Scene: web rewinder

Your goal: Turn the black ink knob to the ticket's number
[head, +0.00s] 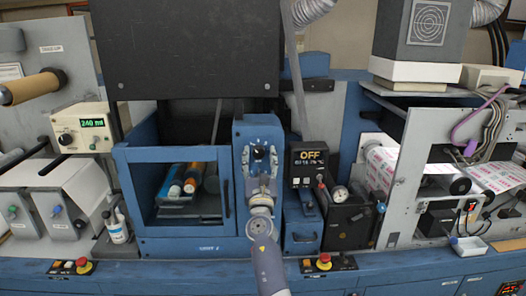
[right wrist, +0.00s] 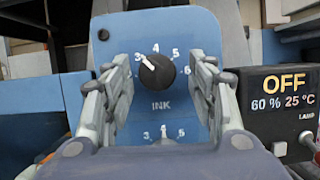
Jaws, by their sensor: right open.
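The black ink knob (right wrist: 155,71) sits on a blue panel (right wrist: 190,28) above the word INK, with numbers around it. Its white pointer aims to the upper left, at about the 3. In the head view the knob (head: 259,152) is on the upright blue post. My right gripper (head: 260,180) is just in front of and below it. In the right wrist view its fingers are open on either side of the knob, with visible gaps. A second dial scale below is partly hidden by the gripper. I see no readable ticket. My left gripper is out of view.
Right of the knob is a black display box (head: 309,163) reading OFF. A blue open-front box (head: 128,190) with bottles stands to the left. A red stop button (head: 324,262) is on the front ledge. A printed web (head: 385,170) runs at the right.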

